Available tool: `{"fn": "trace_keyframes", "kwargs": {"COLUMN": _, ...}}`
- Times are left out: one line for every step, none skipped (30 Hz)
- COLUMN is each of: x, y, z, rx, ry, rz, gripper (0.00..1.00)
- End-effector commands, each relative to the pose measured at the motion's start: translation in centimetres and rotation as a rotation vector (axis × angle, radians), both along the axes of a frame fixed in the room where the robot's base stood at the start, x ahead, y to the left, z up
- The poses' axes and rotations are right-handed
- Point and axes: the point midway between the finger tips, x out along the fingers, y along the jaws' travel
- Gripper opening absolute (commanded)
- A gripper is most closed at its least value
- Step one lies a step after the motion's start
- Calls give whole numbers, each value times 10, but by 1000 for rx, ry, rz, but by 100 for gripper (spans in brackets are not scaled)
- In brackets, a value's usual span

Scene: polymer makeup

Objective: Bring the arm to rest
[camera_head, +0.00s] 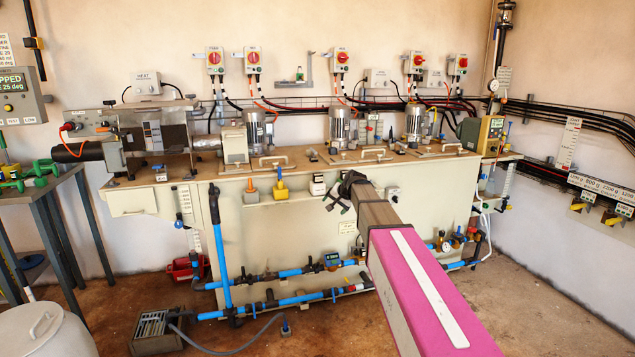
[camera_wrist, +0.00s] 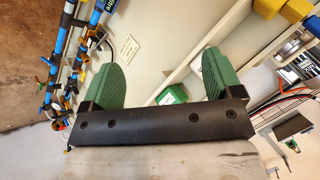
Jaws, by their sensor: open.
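My arm reaches from the lower right of the head view, with its pink link and brown-grey forearm, toward the front of the long cream bench (camera_head: 270,235). My gripper (camera_head: 340,192) is small in that view, just in front of the bench's upper front edge. In the wrist view my gripper (camera_wrist: 165,62) shows two green finger pads set wide apart. It is open, with nothing held between the pads. Behind the pads lies the bench's cream front, with a small green item (camera_wrist: 172,95) seen in the gap. I cannot tell how far the fingertips are from the bench.
Blue pipes (camera_head: 265,275) with valves run low along the bench front. Motors (camera_head: 341,127) and other equipment stand on the bench top. A grey table (camera_head: 52,190) is at left, a white drum (camera_head: 45,330) at lower left.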

Motion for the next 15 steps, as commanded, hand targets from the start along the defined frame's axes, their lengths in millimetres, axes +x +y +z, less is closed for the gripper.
{"fn": "trace_keyframes", "kwargs": {"x": -33, "y": -10, "z": -25, "rx": -41, "ry": 31, "rz": 17, "gripper": 85}}
{"fn": "trace_keyframes", "kwargs": {"x": -47, "y": -15, "z": -38, "rx": -65, "ry": 49, "rz": 29, "gripper": 85}}
{"fn": "trace_keyframes", "kwargs": {"x": -65, "y": -22, "z": -54, "rx": -98, "ry": 71, "rz": 47, "gripper": 85}}
{"fn": "trace_keyframes", "kwargs": {"x": -80, "y": -27, "z": -67, "rx": -123, "ry": 91, "rz": 60, "gripper": 85}}
{"fn": "trace_keyframes", "kwargs": {"x": -95, "y": -32, "z": -78, "rx": -147, "ry": 110, "rz": 74, "gripper": 85}}
{"fn": "trace_keyframes", "kwargs": {"x": -115, "y": -39, "z": -94, "rx": -180, "ry": 135, "rz": 92, "gripper": 85}}
{"fn": "trace_keyframes", "kwargs": {"x": -130, "y": -44, "z": -104, "rx": -204, "ry": 156, "rz": 108, "gripper": 85}}
{"fn": "trace_keyframes", "kwargs": {"x": -146, "y": -49, "z": -115, "rx": -226, "ry": 175, "rz": 122, "gripper": 85}}
{"fn": "trace_keyframes", "kwargs": {"x": -167, "y": -57, "z": -129, "rx": -258, "ry": 203, "rz": 143, "gripper": 85}}
{"fn": "trace_keyframes", "kwargs": {"x": -184, "y": -62, "z": -139, "rx": -281, "ry": 224, "rz": 158, "gripper": 85}}
{"fn": "trace_keyframes", "kwargs": {"x": -200, "y": -67, "z": -147, "rx": -303, "ry": 245, "rz": 174, "gripper": 85}}
{"fn": "trace_keyframes", "kwargs": {"x": -222, "y": -74, "z": -159, "rx": -333, "ry": 276, "rz": 196, "gripper": 85}}
{"fn": "trace_keyframes", "kwargs": {"x": -239, "y": -79, "z": -167, "rx": -355, "ry": 296, "rz": 213, "gripper": 85}}
{"fn": "trace_keyframes", "kwargs": {"x": -255, "y": -84, "z": -175, "rx": -374, "ry": 318, "rz": 230, "gripper": 85}}
{"fn": "trace_keyframes", "kwargs": {"x": -275, "y": -90, "z": -183, "rx": -400, "ry": 345, "rz": 251, "gripper": 85}}
